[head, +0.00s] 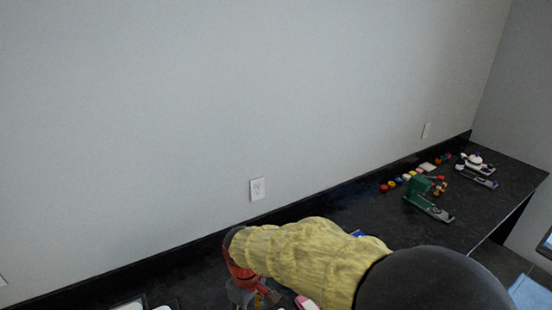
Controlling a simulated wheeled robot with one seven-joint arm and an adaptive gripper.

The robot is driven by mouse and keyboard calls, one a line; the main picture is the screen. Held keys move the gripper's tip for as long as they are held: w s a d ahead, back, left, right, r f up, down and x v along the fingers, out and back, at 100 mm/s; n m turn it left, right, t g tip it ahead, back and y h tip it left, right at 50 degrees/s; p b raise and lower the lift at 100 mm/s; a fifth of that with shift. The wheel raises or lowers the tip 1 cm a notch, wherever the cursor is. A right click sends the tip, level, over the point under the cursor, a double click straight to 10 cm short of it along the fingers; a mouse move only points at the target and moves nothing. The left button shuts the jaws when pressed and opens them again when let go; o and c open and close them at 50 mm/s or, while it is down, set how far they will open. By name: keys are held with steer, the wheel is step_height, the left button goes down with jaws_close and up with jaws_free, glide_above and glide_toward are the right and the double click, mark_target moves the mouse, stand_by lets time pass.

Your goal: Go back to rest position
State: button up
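My arm, in a yellow padded sleeve, reaches from the lower right toward the left over the black counter (375,215). My gripper (252,297) shows at the bottom of the head view, below a red wrist part. It points down near the counter. Its fingertips are small and partly cut off by the picture's lower edge, so I cannot tell whether it is open or shut, or whether it holds anything.
A pink item (306,303) lies just right of my gripper. White-topped items (133,306) are at the bottom left. A green tool (424,190), several small coloured pieces (390,185) and a white-and-purple device (474,162) stand farther right. A grey wall (150,110) backs the counter.

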steer(key=s+d+r+m+t+b, duration=0.1)
steer(key=s+d+r+m+t, duration=0.1)
steer(key=d, duration=0.7)
steer(key=s+d+r+m+t+b, duration=0.1)
steer(key=s+d+r+m+t, duration=0.1)
steer(key=s+d+r+m, duration=0.3)
steer(key=s+d+r+m+t+b, duration=0.1)
steer(key=s+d+r+m+b, duration=0.1)
steer(key=s+d+r+m, duration=0.2)
steer(key=s+d+r, duration=0.3)
steer(key=d+r, duration=0.1)
steer(key=d, duration=0.4)
steer(key=shift+d+r+t, duration=0.35)
steer(key=shift+t, duration=0.05)
steer(key=shift+c, duration=0.6)
